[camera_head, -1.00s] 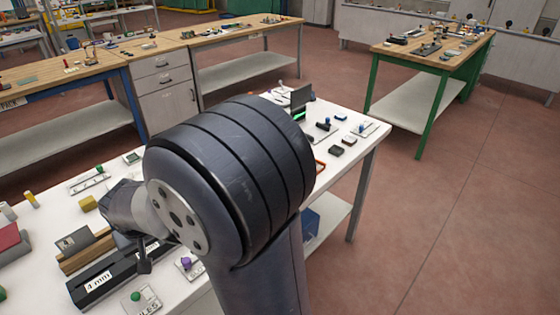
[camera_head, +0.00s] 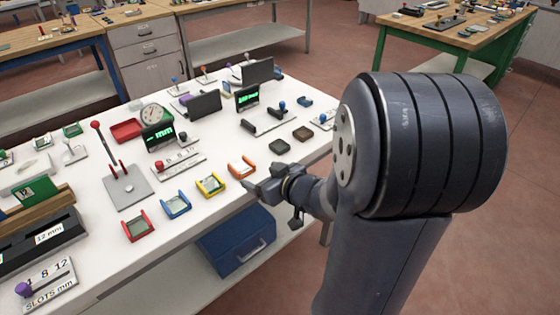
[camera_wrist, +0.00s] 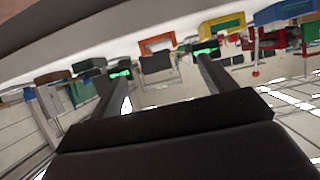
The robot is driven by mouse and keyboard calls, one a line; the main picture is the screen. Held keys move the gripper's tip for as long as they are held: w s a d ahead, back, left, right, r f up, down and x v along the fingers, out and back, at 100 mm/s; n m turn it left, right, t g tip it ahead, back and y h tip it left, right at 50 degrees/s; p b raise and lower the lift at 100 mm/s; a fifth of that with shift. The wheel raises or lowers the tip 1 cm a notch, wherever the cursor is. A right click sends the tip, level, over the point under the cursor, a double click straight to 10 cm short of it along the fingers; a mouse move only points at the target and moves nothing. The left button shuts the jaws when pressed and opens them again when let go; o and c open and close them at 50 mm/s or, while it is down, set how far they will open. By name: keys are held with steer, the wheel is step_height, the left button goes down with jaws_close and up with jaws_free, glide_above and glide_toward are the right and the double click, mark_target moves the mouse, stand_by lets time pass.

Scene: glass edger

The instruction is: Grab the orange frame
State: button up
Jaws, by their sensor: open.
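The orange frame (camera_head: 242,167) lies near the front edge of the white table, at the right end of a row of coloured frames. My gripper (camera_head: 256,190) is just in front of it, at the table's edge, with a small gap showing between them. In the wrist view, the orange frame (camera_wrist: 157,43) appears beyond and between the two open fingers (camera_wrist: 162,80). The fingers hold nothing.
A yellow frame (camera_head: 211,185), a blue frame (camera_head: 176,205) and a red frame (camera_head: 138,226) lie to the left. Dark brown blocks (camera_head: 278,146) lie to the right. A blue drawer box (camera_head: 237,243) is below the tabletop.

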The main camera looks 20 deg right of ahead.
steer(key=b, duration=0.1)
glide_toward(237, 163)
steer(key=shift+w+f, duration=0.45)
steer(key=shift+f, duration=0.25)
steer(key=x, duration=0.4)
steer(key=r+b+x, duration=0.1)
steer(key=shift+w+a+f, duration=0.2)
steer(key=shift+w+a, duration=0.1)
steer(key=shift+w, duration=0.2)
steer(key=shift+c, duration=0.6)
steer(key=c, duration=1)
